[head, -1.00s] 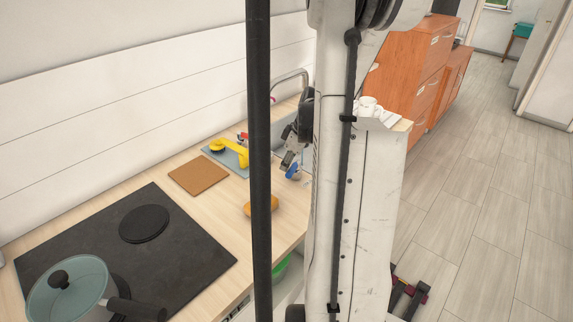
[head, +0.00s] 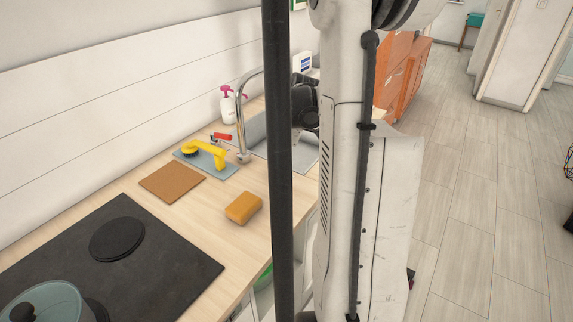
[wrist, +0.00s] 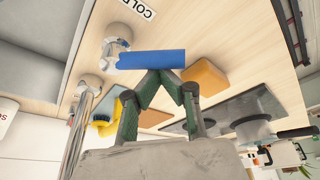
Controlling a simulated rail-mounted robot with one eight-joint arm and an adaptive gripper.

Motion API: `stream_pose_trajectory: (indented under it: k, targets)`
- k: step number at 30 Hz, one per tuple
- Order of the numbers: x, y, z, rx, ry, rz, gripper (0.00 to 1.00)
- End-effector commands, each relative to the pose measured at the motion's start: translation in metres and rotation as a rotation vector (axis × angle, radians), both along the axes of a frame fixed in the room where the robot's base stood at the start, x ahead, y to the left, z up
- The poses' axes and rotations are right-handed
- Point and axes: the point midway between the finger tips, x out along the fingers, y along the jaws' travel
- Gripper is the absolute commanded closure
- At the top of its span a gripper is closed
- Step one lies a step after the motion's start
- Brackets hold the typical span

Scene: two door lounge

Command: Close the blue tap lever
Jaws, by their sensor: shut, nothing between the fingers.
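The blue tap lever (wrist: 152,60) shows in the wrist view as a flat blue bar. It joins a chrome tap body (wrist: 113,42) at its left, by a label reading COLD (wrist: 138,8). My gripper (wrist: 160,73) is shut and empty, its green-sided fingers meeting right by the lever's lower edge; I cannot tell whether they touch it. In the head view the blue lever is hidden behind my arm and a dark pole, and the fingers do not show. The chrome spout (head: 240,115) and a red lever (head: 221,136) are visible there.
An orange sponge (head: 243,208), a cork mat (head: 172,183) and a yellow brush (head: 207,152) on a blue-grey board lie on the wooden counter. A pot (head: 40,305) stands on the black hob (head: 160,255). A spray bottle (head: 228,105) stands behind the spout.

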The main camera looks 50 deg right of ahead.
Motion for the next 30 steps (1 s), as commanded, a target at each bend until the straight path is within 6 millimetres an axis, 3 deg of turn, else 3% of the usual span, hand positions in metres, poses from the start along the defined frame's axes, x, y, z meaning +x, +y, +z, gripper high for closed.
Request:
stream_pose_trajectory:
  k: [2,30]
  targets:
    - [0.001,0.002,-0.002,0.000,0.001,0.071,1.00]
    - [-0.017,-0.024,0.000,0.000,0.001,0.064,1.00]
